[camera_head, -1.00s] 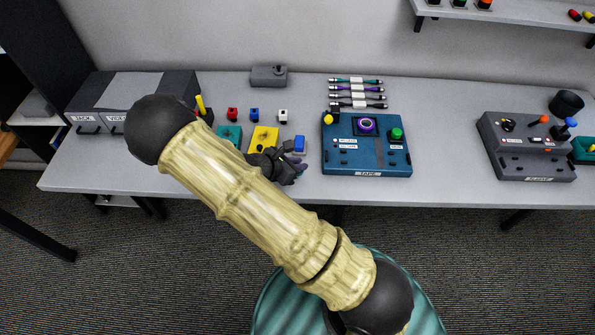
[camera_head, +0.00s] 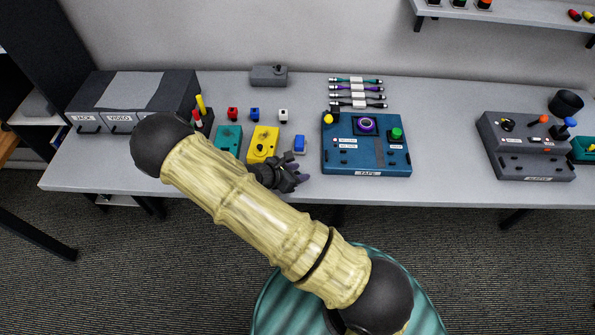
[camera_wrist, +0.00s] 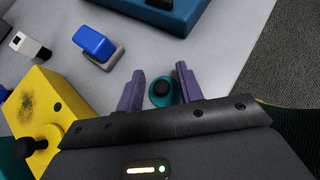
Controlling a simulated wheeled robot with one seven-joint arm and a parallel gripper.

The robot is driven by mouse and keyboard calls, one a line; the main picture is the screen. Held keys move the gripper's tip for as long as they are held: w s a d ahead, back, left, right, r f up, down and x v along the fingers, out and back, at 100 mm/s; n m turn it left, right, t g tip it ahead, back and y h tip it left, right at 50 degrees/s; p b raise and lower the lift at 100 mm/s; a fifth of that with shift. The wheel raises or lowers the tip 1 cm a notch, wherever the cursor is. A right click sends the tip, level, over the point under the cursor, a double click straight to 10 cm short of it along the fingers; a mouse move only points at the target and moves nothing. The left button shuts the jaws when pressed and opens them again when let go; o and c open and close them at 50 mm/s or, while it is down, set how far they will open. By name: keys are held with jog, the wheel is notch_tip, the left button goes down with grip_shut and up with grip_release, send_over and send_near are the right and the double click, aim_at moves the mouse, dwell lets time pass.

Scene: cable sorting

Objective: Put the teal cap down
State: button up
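The teal cap (camera_wrist: 158,99) shows in the wrist view as a rounded teal piece with a black knob. In the head view my gripper (camera_head: 293,178) is near the table's front edge, just right of the yellow box (camera_head: 262,144). I cannot make out the cap there.
A blue block on a grey base (camera_head: 299,144) stands just behind my gripper. The blue TAPE panel (camera_head: 340,165) is to the right. A teal box (camera_head: 228,140) stands left of the yellow box. The grey table (camera_head: 447,190) is bare between the TAPE and right-hand panels.

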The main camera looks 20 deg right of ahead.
jog(key=shift+r, duration=0.1)
jog(key=b+v, duration=0.1)
jog(key=v, duration=1.1)
dwell(0.4)
jog(key=s+d+r+m+y, duration=0.4)
jog(key=r+m, duration=0.3)
jog(key=m, duration=0.4)
jog(key=s+d+r+m+g+y, duration=0.1)
jog(key=s+d+r+m+y, duration=0.3)
jog(key=m, duration=0.7)
notch_tip(320, 180, up, 4)
jog(key=s+y, duration=0.1)
jog(key=s, duration=0.1)
jog(key=shift+s+d+m+g+y, duration=0.3)
jog(key=shift+d+y, duration=0.05)
jog(key=shift+y, duration=0.05)
jog(key=shift+f, duration=0.15)
